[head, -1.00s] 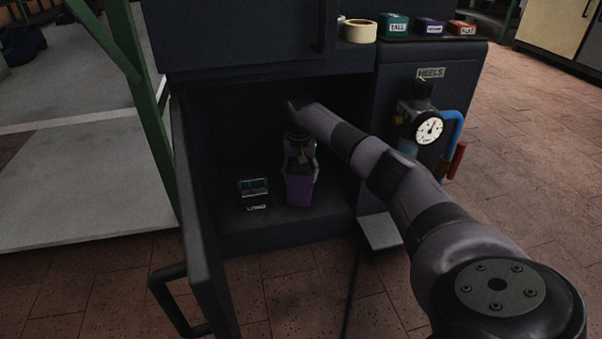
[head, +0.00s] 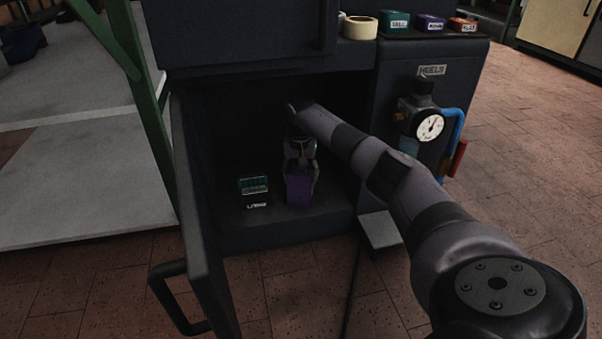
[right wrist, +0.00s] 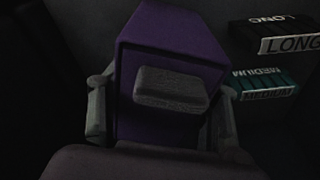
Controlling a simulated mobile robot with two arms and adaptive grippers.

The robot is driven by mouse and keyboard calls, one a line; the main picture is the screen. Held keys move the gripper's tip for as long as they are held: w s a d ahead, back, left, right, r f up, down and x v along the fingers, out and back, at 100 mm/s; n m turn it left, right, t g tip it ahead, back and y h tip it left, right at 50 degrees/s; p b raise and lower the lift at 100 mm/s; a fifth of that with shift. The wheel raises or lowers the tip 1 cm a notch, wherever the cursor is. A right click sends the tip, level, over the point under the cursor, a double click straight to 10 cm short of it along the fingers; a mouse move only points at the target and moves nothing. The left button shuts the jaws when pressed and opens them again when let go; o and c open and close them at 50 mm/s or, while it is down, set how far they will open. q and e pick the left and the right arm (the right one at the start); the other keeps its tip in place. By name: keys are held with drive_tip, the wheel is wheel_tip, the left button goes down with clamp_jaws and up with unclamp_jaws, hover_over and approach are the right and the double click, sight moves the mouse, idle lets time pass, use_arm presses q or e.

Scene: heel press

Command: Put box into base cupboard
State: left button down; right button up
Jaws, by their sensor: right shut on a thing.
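A purple box (head: 299,189) is inside the open base cupboard (head: 270,233), close to the cupboard floor. I cannot tell whether it touches the floor. My right gripper (head: 301,172) reaches in from above and is shut on the purple box. In the right wrist view the purple box (right wrist: 172,45) sits between the two fingers of my right gripper (right wrist: 160,115). The cupboard door (head: 200,210) stands open on the left. My left gripper is not in view.
A pressure gauge (head: 430,127) is right of the opening. Small boxes and a tape roll (head: 360,27) are on the ledge above.

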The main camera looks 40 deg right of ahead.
drive_tip(key=o, duration=1.3)
drive_tip(key=shift+s+a+r, duration=0.15)
drive_tip(key=shift+a+r, duration=0.05)
drive_tip(key=shift+r, duration=1.75)
drive_tip(key=shift+s+a+r, duration=0.1)
drive_tip(key=shift+a+r, duration=0.05)
drive_tip(key=shift+r, duration=1.8)
